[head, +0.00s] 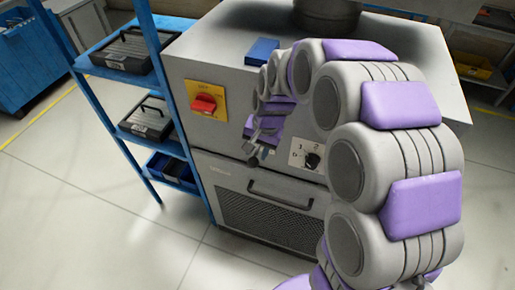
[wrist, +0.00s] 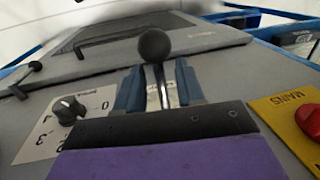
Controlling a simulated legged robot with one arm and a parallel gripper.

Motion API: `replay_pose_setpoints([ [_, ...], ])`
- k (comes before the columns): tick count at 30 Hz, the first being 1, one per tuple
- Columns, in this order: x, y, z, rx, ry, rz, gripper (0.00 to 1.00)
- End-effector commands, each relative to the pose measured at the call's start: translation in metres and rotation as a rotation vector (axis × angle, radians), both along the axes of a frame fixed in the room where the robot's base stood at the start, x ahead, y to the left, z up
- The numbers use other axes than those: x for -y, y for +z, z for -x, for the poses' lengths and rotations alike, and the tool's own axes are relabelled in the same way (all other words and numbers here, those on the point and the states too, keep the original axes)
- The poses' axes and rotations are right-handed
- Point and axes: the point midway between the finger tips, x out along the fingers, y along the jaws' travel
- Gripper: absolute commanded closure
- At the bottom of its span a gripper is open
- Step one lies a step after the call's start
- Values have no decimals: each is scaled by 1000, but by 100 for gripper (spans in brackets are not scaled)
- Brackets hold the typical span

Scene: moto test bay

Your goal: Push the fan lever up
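The fan lever is a metal stem with a black ball knob (wrist: 154,45). In the wrist view the stem stands between my two blue fingers, and the ball lies beyond their tips. My gripper (wrist: 162,85) is open, with gaps visible beside the stem; I cannot tell whether a finger touches it. In the head view my gripper (head: 261,137) is at the grey cabinet's front face, between the red mains switch and the rotary knob. The ball (head: 253,162) shows just below the fingers there, on the side toward the lower door. The lever's base is hidden.
A red mains switch (head: 204,103) on a yellow plate is left of my gripper. A black rotary knob (head: 312,160) is on its right. A door handle (head: 280,196) is below. A blue shelf rack (head: 96,104) stands close to the cabinet's left.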

Motion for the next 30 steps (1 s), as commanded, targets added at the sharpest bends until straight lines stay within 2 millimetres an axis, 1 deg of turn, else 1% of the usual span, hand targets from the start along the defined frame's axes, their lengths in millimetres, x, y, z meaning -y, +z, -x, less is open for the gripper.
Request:
replay_pose_setpoints([
  [2,0,0,0,0,0,0,64],
  [13,0,0,0,0,0,0,99],
  [30,0,0,2,-10,1,-2,100],
])
